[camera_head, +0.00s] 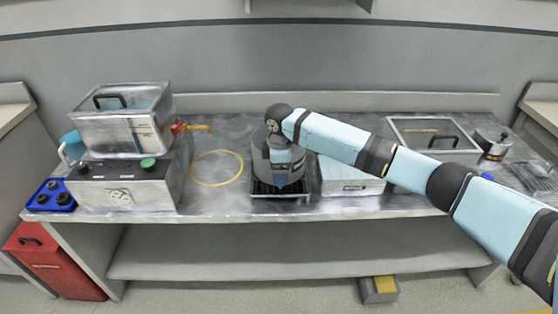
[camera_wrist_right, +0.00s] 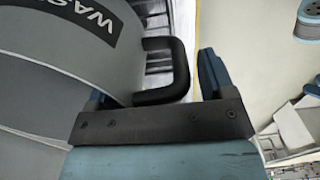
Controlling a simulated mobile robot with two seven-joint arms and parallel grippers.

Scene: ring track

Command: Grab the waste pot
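The waste pot (camera_head: 261,158) is a grey cylinder at the middle of the bench, on a black drip grate. My right arm hides part of it. In the right wrist view the pot (camera_wrist_right: 60,80) fills the left side, with a dark label reading "WAS" and a black loop handle (camera_wrist_right: 178,68). My right gripper (camera_head: 282,178) points down at the pot's front. In the wrist view its blue fingers (camera_wrist_right: 155,85) are apart, one on each side of the handle. I cannot tell whether either finger touches it. My left gripper is not in view.
A yellow ring (camera_head: 217,152) lies left of the pot. A machine with a clear-lidded box (camera_head: 122,118) and a blue tray (camera_head: 50,200) are farther left. A pale box (camera_head: 350,184) stands close right, under my arm. A red bin (camera_head: 52,265) is on the floor.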

